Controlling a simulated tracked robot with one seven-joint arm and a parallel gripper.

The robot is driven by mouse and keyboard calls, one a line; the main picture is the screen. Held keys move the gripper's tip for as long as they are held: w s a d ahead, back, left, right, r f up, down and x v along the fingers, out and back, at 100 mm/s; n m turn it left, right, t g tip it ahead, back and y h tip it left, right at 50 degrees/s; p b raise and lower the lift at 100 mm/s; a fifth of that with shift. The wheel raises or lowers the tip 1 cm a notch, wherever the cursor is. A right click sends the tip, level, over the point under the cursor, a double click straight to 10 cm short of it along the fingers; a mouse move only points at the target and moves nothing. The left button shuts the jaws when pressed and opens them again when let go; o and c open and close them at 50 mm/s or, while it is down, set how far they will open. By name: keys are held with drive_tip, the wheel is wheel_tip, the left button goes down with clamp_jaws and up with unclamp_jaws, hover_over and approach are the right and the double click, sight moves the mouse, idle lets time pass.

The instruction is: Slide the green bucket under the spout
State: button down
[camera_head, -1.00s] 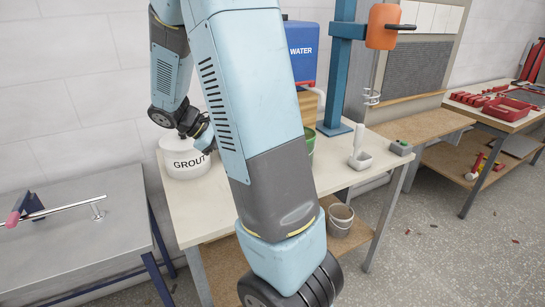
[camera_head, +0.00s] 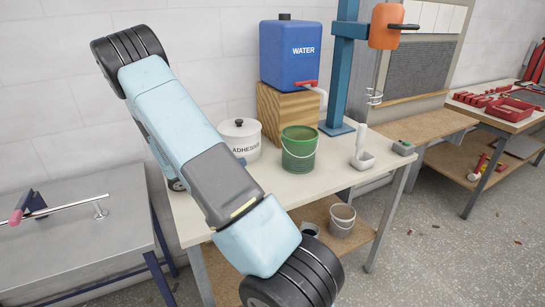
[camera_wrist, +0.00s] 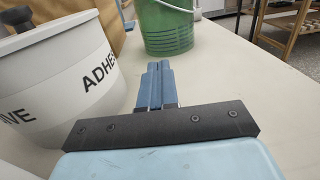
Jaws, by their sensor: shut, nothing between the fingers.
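The green bucket (camera_head: 299,150) stands upright on the pale bench top, in front of the wooden block. The white spout (camera_head: 322,96) leaves the red tap (camera_head: 306,84) of the blue water tank (camera_head: 290,54). In the head view the spout's end hangs above and to the right of the bucket's rim, apart from it. In the wrist view the lower part of the bucket (camera_wrist: 167,28) is ahead of my gripper (camera_wrist: 158,66). My gripper is shut and empty, low over the bench, with a gap to the bucket. My arm hides it in the head view.
The white adhesive pot (camera_head: 240,140) stands left of the bucket and close on the left in the wrist view (camera_wrist: 60,85). The wooden block (camera_head: 272,112) carries the tank. A blue stand (camera_head: 342,70) and white scoop (camera_head: 361,150) are to the right.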

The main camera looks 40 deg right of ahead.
drive_tip(key=x, duration=1.4)
drive_tip(key=shift+f, duration=0.1)
